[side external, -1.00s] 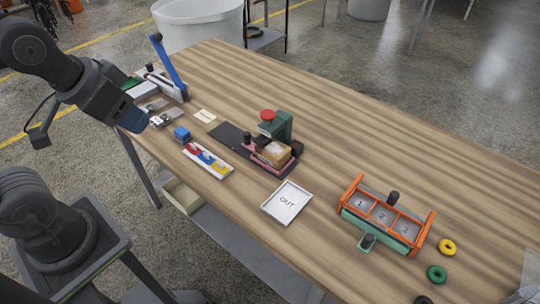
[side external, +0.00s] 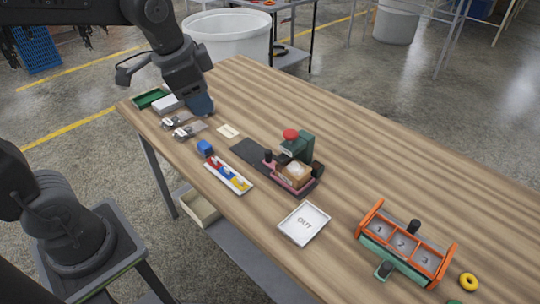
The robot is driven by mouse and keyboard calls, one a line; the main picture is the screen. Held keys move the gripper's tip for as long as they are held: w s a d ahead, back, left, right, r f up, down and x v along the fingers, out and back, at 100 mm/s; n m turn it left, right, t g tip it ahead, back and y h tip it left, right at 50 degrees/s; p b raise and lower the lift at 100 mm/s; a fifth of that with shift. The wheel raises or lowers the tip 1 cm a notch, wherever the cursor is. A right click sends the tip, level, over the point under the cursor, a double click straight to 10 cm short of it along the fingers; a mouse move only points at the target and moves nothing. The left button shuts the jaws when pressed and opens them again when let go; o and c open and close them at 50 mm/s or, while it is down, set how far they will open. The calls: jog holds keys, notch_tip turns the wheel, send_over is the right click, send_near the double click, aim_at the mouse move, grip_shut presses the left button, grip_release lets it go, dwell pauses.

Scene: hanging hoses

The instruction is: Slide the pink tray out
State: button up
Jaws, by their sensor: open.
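The pink tray (side external: 287,182) sits under a small green press (side external: 300,146) with a red knob, at the end of a dark flat track (side external: 252,154). A brown box with a pale top (side external: 294,172) rests in the tray and hides most of it. A dark upright knob (side external: 268,157) stands at the tray's left end. My gripper (side external: 201,106) hangs over the far left part of the table, left of and apart from the tray. It is open and looks empty, though its dark blue fingers are hard to make out.
A white tray marked OUT (side external: 304,223) lies in front of the press. A white holder with coloured pieces (side external: 228,178) and a blue block (side external: 205,148) are at the left. An orange-framed numbered rack (side external: 405,243) stands at right. The table behind the press is clear.

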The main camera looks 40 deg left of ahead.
jog(key=w+a+f+m+g, duration=0.1)
jog(key=w+f+m, duration=0.2)
jog(key=w, duration=0.3)
jog(key=w+a+f+m+g, duration=0.1)
jog(key=w+f+m, duration=0.15)
jog(key=w, duration=0.35)
jog(key=m+g, duration=0.2)
jog(key=m, duration=0.5)
send_near(268, 150)
notch_tip(268, 150, down, 11)
jog(key=shift+s+f, duration=0.1)
jog(key=shift+s, duration=0.1)
grip_shut()
